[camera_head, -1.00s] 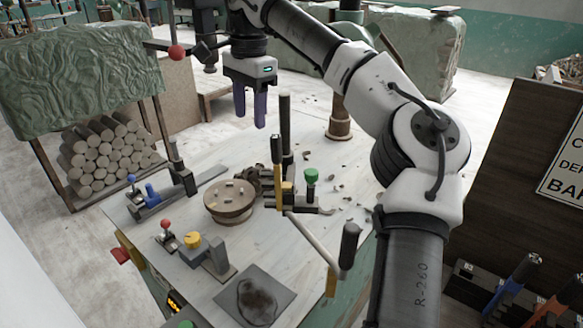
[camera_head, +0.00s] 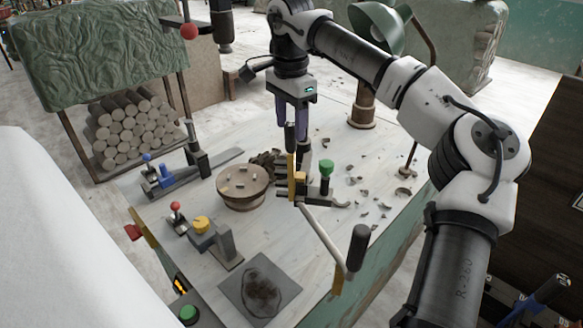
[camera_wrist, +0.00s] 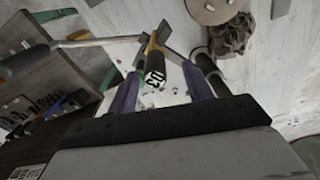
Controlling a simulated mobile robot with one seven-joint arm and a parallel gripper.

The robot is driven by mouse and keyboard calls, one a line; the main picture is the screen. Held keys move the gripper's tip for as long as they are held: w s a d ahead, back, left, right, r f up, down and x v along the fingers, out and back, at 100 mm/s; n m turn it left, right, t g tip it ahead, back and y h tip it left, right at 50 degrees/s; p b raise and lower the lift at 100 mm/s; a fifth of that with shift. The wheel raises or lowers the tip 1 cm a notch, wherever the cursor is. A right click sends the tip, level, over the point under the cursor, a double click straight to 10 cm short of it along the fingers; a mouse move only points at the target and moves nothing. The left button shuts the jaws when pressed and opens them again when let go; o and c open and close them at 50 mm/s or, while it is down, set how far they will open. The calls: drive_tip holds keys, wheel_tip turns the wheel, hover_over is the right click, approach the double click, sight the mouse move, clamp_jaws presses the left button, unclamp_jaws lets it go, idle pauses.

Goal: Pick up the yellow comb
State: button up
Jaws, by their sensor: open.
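No piece clearly shows comb teeth. A narrow upright yellow strip (camera_head: 291,166) with a black upper end stands on the bench fixture, and I cannot tell whether it is the yellow comb. It also shows in the wrist view (camera_wrist: 152,46), where its black end with white marks points up at the camera. My gripper (camera_head: 292,122), with two purple fingers, hangs directly above it, pointing down. In the wrist view my gripper (camera_wrist: 162,70) is open, and the black end appears between the fingers. Whether the fingers touch it cannot be told.
The bench (camera_head: 318,262) carries a round wooden disc (camera_head: 242,188), a green knob (camera_head: 326,168), a crank with a black handle (camera_head: 357,246), a yellow knob (camera_head: 202,224) and scattered clay trimmings (camera_head: 365,192). A green lamp (camera_head: 378,27) stands behind. The bench's front middle is partly clear.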

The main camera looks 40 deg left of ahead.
sight(292, 140)
drive_tip(key=shift+s+d+f+p, duration=0.15)
drive_tip(key=shift+f+p, duration=0.15)
drive_tip(key=shift+f, duration=0.9)
drive_tip(key=shift+d+f+p, duration=0.1)
drive_tip(key=shift+f+p, duration=0.15)
drive_tip(key=shift+f, duration=0.9)
clamp_jaws()
